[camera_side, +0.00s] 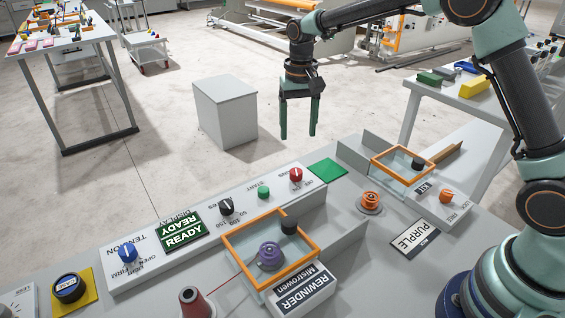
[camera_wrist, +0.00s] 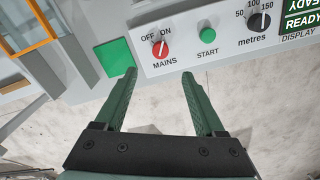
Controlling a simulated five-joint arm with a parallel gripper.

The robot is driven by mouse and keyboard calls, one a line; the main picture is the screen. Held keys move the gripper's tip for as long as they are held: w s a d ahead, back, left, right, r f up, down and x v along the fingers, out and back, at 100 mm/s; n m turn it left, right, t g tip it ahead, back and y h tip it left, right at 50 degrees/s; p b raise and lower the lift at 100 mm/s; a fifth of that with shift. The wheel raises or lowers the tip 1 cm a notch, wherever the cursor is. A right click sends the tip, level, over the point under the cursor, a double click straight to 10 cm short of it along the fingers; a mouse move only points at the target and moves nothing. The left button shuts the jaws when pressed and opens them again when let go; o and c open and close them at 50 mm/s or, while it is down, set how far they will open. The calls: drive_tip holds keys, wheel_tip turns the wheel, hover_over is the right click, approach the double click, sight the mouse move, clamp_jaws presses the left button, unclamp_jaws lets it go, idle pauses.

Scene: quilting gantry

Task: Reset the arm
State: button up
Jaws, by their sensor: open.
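My gripper (camera_side: 299,117) hangs fingers down in the side view, above the floor just beyond the far edge of the console. Its two green fingers are apart with nothing between them. The wrist view shows the same open gripper (camera_wrist: 158,85), with the console's panel beyond its fingertips. My arm is raised and reaches over from the right.
The panel holds a red MAINS knob (camera_side: 295,175), a green START button (camera_side: 263,193), a metres knob (camera_side: 226,207) and a blue tension knob (camera_side: 127,252). An orange-framed rewinder guard (camera_side: 309,246) stands in front. A grey box (camera_side: 225,110) is on the floor left of my gripper.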

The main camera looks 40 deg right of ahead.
drive_tip(key=s+d+r+n+t, duration=0.35)
drive_tip(key=s+r, duration=0.75)
drive_tip(key=s, duration=0.4)
drive_tip(key=s+f+t, duration=0.1)
drive_tip(key=s+t, duration=0.1)
drive_tip(key=s, duration=0.4)
drive_tip(key=shift+s+d+f+n, duration=0.15)
drive_tip(key=shift+s+d+n, duration=0.05)
drive_tip(key=shift+d+n, duration=0.25)
